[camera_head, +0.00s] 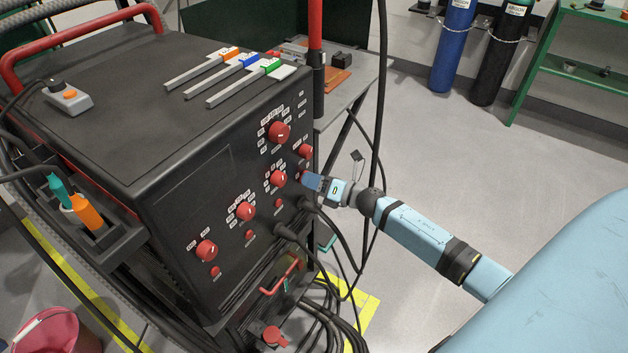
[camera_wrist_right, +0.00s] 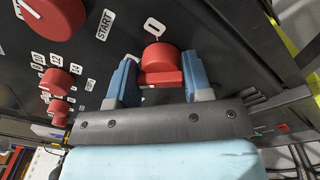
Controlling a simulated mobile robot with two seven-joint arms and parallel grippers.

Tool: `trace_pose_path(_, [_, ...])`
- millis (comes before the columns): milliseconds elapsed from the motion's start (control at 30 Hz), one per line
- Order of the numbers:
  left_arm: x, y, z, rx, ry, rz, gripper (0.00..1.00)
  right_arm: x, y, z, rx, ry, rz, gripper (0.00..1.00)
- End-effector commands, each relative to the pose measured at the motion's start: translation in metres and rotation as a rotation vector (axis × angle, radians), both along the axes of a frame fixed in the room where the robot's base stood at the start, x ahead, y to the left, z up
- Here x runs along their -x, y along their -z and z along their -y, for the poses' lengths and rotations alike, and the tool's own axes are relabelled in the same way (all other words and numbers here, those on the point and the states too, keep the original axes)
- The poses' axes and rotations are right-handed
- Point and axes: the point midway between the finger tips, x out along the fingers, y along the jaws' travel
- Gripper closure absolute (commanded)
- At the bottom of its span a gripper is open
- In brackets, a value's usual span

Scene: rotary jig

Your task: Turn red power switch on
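The red power switch (camera_wrist_right: 160,57) is a round red knob with a raised bar, on the dark front panel of the machine (camera_head: 190,170). A white mark label lies just above it in the right wrist view. My right gripper (camera_head: 312,182) reaches the panel's right edge from the right. In the wrist view its two blue fingers (camera_wrist_right: 160,80) stand on either side of the switch and appear to touch the ends of its bar. In the head view the gripper largely hides the switch. My left gripper is in neither view.
Several other red knobs (camera_head: 279,132) sit on the panel, one large knob (camera_wrist_right: 55,15) near the START label. Black cables (camera_head: 330,225) hang below and beside my right gripper. A red post (camera_head: 315,40) stands at the machine's right corner. Open floor (camera_head: 440,140) lies to the right.

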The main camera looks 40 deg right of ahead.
Motion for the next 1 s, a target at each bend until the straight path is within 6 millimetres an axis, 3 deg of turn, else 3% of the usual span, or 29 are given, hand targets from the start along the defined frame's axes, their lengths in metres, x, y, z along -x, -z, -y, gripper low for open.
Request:
trace_pose_path(33, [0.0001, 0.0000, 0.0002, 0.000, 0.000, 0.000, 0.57, -0.0001, 0.0005, 0.0005, 0.000, 0.002, -0.001, 0.69])
trace_pose_path(100, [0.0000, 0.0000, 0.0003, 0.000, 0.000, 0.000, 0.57, 0.0000, 0.0006, 0.0007, 0.000, 0.002, -0.001, 0.79])
trace_pose_path(467, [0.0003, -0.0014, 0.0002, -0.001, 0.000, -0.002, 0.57, 0.0001, 0.0008, 0.0014, -0.044, 0.003, -0.022, 0.78])
trace_pose_path(1000, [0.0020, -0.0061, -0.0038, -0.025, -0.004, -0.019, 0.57, 0.0002, 0.0012, 0.0018, -0.442, 0.006, -0.188, 0.78])
